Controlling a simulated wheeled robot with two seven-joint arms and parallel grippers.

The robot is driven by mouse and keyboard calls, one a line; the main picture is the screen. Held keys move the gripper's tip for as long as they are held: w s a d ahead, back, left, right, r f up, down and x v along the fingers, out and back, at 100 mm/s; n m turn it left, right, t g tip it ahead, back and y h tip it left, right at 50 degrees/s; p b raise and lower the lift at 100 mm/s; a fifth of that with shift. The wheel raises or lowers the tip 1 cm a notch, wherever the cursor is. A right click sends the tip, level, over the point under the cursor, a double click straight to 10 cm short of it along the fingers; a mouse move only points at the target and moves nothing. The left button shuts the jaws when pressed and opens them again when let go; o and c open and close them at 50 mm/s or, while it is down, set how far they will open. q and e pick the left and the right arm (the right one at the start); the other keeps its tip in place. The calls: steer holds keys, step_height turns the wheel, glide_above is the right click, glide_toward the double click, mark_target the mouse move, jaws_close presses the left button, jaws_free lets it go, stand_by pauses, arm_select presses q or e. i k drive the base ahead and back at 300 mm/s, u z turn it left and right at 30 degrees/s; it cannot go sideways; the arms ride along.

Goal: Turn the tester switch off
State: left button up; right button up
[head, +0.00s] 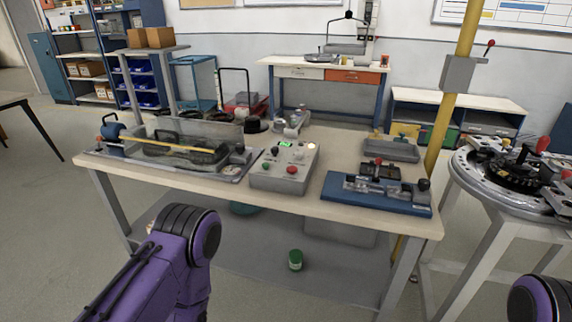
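The tester (268,181) is a grey box with a sloped top panel, near the middle of the workbench. Its panel has a lit green display (286,144), a glowing pale yellow lamp (311,146), a red button (292,169), a green button (265,167) and small dark knobs. I cannot tell at this size which control is the switch or how it is set. My purple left arm shows at lower left, in front of the bench, and part of my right arm shows at the lower right corner. Neither gripper is in view.
The workbench (340,206) also holds a grey tray fixture (235,172) left of the tester and a blue-based fixture (345,192) to its right. A yellow post (451,110) and a round table (462,165) stand at right. A green can (295,260) sits below.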

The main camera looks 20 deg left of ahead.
mark_target(274, 149)
steer(key=k, duration=0.6)
steer(key=u, duration=0.55)
steer(key=i, duration=1.2)
steer(key=z, duration=0.45)
